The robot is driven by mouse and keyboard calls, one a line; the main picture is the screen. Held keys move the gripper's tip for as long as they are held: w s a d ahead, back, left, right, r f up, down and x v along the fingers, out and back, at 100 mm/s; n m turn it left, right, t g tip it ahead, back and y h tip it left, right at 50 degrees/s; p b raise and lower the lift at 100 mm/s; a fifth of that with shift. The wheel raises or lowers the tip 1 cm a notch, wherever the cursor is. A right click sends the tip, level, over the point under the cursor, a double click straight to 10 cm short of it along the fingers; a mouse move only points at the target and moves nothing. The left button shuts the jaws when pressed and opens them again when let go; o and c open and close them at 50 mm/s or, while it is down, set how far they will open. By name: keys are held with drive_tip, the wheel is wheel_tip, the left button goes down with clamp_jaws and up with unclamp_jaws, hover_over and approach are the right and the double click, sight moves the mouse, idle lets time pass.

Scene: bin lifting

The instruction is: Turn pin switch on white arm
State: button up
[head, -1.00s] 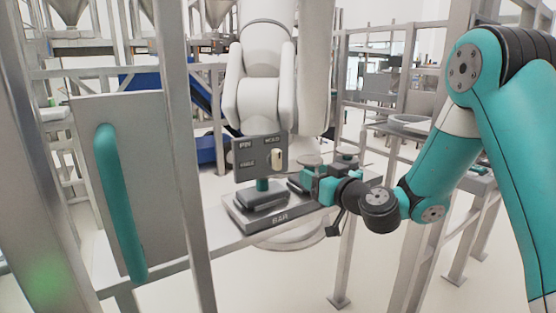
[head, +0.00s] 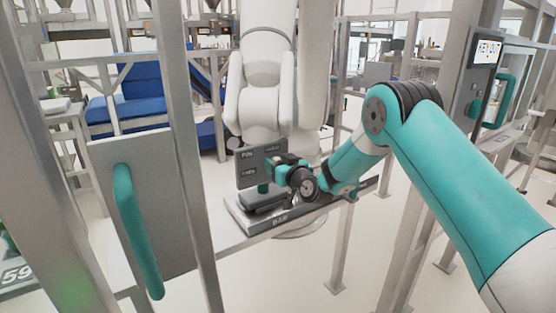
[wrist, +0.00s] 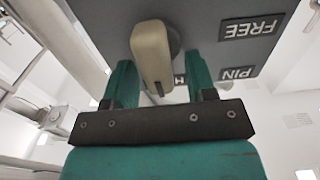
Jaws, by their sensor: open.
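The pin switch is a cream knob (wrist: 152,55) on a dark grey panel (head: 247,164) in front of the white arm (head: 262,95). In the wrist view the panel (wrist: 218,15) carries the labels "FREE" and "PIN", and the knob stands out from it. My gripper (wrist: 160,82) is open, with its two teal fingers on either side of the knob's outer end. I cannot tell whether the fingers touch it. In the head view my gripper (head: 280,168) covers the right part of the panel and hides the knob.
A grey base (head: 238,222) marked "BAR" lies below the panel. A metal post (head: 188,150) and a grey door with a teal handle (head: 135,230) stand to the left. Another panel with a teal handle (head: 505,100) is at the right.

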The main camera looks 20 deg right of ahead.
drive_tip(key=c, duration=0.5)
drive_tip(key=shift+c, duration=0.2)
